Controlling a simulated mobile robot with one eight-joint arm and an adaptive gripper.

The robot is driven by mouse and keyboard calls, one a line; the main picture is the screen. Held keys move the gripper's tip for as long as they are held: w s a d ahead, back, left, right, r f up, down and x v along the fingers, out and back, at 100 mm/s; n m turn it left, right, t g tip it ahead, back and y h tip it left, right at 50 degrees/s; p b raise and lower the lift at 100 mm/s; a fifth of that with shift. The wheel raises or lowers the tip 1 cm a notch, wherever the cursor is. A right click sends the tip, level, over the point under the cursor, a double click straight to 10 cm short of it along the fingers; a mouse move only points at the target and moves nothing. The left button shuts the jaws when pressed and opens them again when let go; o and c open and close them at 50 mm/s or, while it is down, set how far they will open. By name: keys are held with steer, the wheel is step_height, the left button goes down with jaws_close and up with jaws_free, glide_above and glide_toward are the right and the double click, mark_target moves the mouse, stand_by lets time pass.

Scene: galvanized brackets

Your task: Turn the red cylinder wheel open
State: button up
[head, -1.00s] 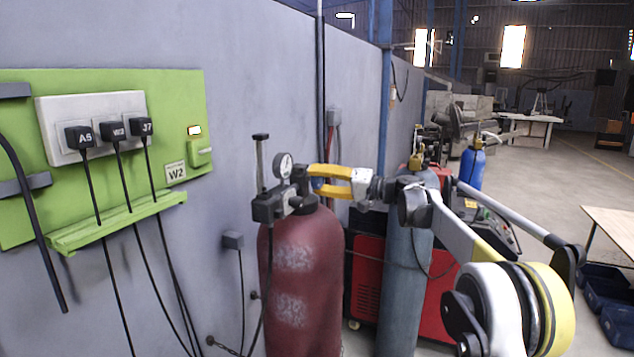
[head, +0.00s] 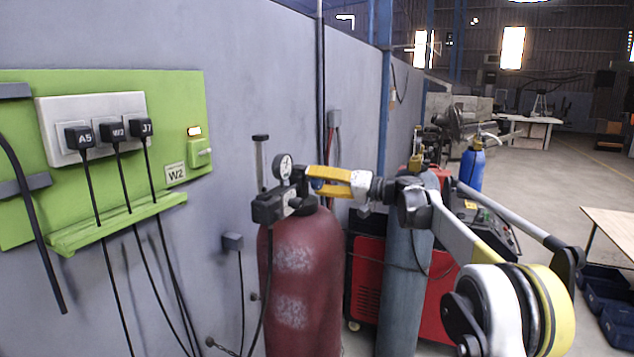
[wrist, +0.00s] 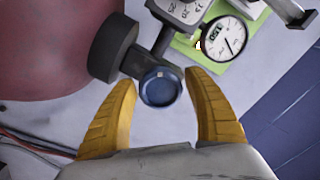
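The dark red cylinder (head: 302,275) stands upright beside the wall, with a dark valve and regulator on top. In the wrist view the cylinder (wrist: 50,45) fills the upper left. A round blue wheel or knob (wrist: 160,87) on the valve faces the wrist camera; a bit of blue (head: 318,184) shows between my fingers in the head view. My gripper (head: 312,180) is at the valve from the right. In the wrist view its yellow fingers (wrist: 160,82) are apart on either side of the blue wheel, with narrow gaps. Whether either finger touches it is unclear.
A pressure gauge (head: 284,166) and the regulator (head: 270,208) sit left of my fingers. A grey cylinder (head: 405,290) and a red machine (head: 368,280) stand to the right. A green panel (head: 190,110) with plugs is on the wall.

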steer(key=shift+o, duration=0.3)
steer(key=v, duration=1.2)
steer(key=s+f+m+h+b, duration=0.3)
steer(key=s+f+h+b, duration=0.5)
steer(key=s+f+b, duration=0.95)
steer(key=s+d+f+h+b, duration=0.3)
steer(key=s+d+f+b, duration=0.1)
steer(key=s+f, duration=0.5)
steer(key=s+d+f+h+b, duration=0.3)
steer(key=s+d+f+b, duration=0.1)
steer(key=s+f, duration=0.6)
steer(key=s+d+f+m+t+h+b, duration=0.1)
steer(key=s+d+f+h+b, duration=0.2)
steer(key=s+d+f, duration=0.3)
steer(key=s+f+b, duration=0.1)
steer(key=s+f, duration=0.2)
steer(key=f, duration=0.4)
steer(key=shift+s+f, duration=0.15)
steer(key=shift+s, duration=0.25)
